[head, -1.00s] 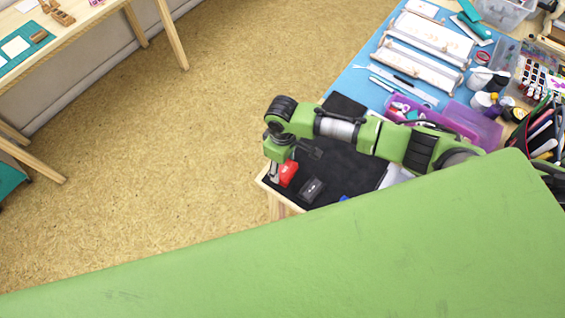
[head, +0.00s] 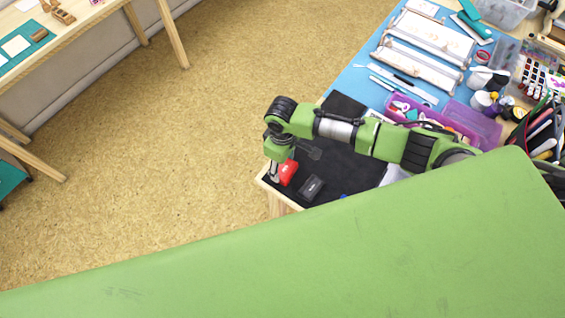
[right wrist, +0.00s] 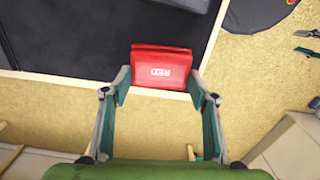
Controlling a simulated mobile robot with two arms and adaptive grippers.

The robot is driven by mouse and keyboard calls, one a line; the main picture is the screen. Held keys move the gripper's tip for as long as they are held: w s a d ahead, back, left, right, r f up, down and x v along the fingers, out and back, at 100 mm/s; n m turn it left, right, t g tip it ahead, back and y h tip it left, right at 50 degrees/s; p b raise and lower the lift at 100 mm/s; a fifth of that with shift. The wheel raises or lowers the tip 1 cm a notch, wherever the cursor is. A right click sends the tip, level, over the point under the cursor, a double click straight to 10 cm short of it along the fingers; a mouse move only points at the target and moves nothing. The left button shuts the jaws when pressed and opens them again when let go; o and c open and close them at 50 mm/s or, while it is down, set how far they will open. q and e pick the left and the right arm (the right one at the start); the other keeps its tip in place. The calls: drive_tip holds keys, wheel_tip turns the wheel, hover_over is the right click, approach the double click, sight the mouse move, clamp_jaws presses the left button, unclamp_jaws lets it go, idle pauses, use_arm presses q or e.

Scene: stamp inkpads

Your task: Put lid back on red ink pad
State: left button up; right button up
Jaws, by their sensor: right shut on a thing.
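The red lid (right wrist: 162,72), marked RED, shows upside down in the right wrist view at the edge of the black mat. A red strip shows along its far side; I cannot tell whether that is the pad body or part of the lid. In the head view the red item (head: 288,172) is at the table's near left corner. My right gripper (right wrist: 159,82) is shut on the red lid, with one finger at each side. It also shows in the head view (head: 274,172), partly hidden by its own arm. My left gripper is not in view.
A dark ink pad (head: 311,187) lies just right of the red item on the black mat (head: 340,160). A purple tray (head: 440,118), paint bottles and a pencil case crowd the table's right side. Bare floor lies left of the table.

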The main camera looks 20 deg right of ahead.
drive_tip(key=shift+p, duration=0.3)
idle(0.4)
drive_tip(key=o, duration=1.3)
drive_tip(key=shift+r+p, duration=3.5)
drive_tip(key=shift+p, duration=0.15)
clamp_jaws()
